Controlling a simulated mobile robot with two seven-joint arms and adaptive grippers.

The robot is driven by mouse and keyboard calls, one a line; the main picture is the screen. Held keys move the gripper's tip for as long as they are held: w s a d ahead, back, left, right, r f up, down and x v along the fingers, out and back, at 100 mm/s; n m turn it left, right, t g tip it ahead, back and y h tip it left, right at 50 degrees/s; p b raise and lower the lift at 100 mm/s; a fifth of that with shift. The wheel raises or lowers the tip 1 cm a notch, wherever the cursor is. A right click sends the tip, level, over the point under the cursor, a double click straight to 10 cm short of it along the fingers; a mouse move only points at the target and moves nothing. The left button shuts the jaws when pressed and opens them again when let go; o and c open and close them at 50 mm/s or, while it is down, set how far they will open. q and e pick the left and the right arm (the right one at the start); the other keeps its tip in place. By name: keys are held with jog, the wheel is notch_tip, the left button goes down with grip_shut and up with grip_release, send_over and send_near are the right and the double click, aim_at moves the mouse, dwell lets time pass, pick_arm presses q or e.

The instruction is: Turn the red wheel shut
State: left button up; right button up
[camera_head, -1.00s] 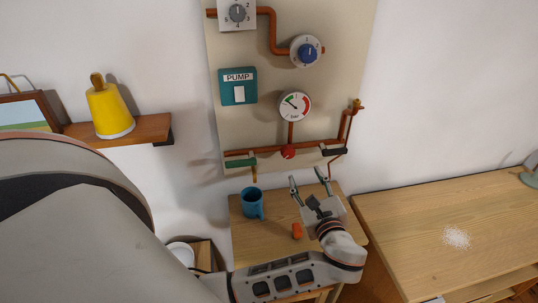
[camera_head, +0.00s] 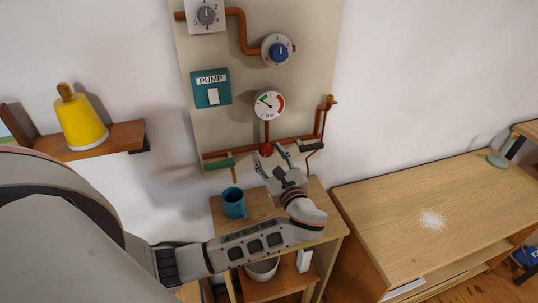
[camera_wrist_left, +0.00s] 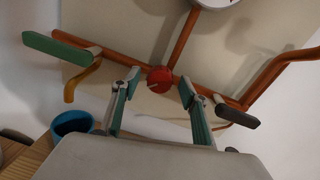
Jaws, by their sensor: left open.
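The red wheel (camera_head: 266,149) is a small round knob on the lower copper pipe, below the pressure gauge (camera_head: 269,105). My left gripper (camera_head: 268,161) is open, with its two fingers pointing up at the wheel. In the left wrist view the red wheel (camera_wrist_left: 159,79) lies between and just beyond the tips of the open fingers (camera_wrist_left: 158,86). I cannot tell whether a finger touches it. My right gripper is not in view.
A green lever (camera_head: 217,164) and a black lever (camera_head: 312,145) flank the wheel. A blue mug (camera_head: 233,203) stands on the small wooden table (camera_head: 262,211) below. The pump switch (camera_head: 211,89) and blue knob (camera_head: 278,51) are higher on the panel. A wide desk (camera_head: 395,215) is at right.

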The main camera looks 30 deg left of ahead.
pick_arm(q)
jog(key=c, duration=1.1)
